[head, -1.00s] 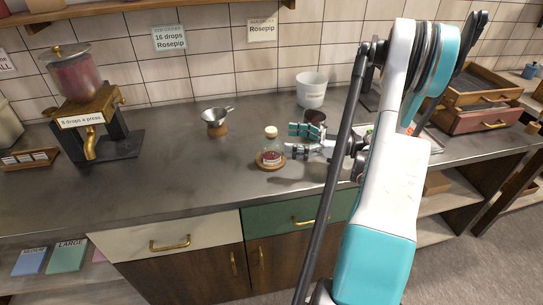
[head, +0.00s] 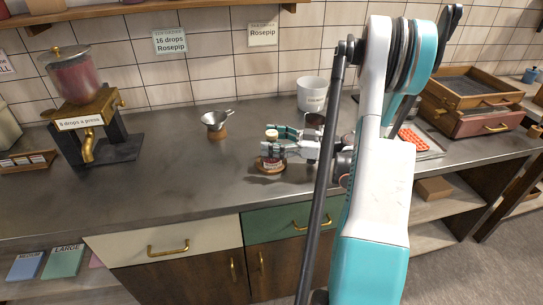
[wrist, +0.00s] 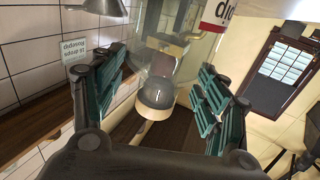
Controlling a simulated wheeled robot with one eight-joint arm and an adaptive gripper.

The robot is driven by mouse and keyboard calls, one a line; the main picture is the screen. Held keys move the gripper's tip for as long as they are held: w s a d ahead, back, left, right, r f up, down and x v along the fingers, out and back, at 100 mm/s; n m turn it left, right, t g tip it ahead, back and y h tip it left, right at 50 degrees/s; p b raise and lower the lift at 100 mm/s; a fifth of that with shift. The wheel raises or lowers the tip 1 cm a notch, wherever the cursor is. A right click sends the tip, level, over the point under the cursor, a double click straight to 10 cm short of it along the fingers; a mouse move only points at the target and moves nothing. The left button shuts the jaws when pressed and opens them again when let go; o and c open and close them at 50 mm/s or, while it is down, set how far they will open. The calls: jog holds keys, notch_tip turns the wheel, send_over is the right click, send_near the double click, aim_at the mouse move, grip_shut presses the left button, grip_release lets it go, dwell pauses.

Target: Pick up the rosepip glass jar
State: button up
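The rosepip glass jar (head: 271,163) is a small clear bottle with a pale stopper and a red-and-white label. In the wrist view, which is upside down, the clear glass of the jar (wrist: 160,60) shows between the spread teal finger pads of my gripper (wrist: 163,105). The fingers look open; whether a pad touches the glass is hard to tell.
A metal funnel on a wooden stand (head: 215,122) is left of the jar. A white pot (head: 312,95) and a dark cup (head: 315,120) stand behind my gripper. A drop dispenser (head: 88,115) is at the far left. The counter in front of the jar is clear.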

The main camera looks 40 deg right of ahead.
jog(key=c, duration=1.1)
jog(key=shift+o, duration=0.2)
jog(key=shift+r, duration=0.1)
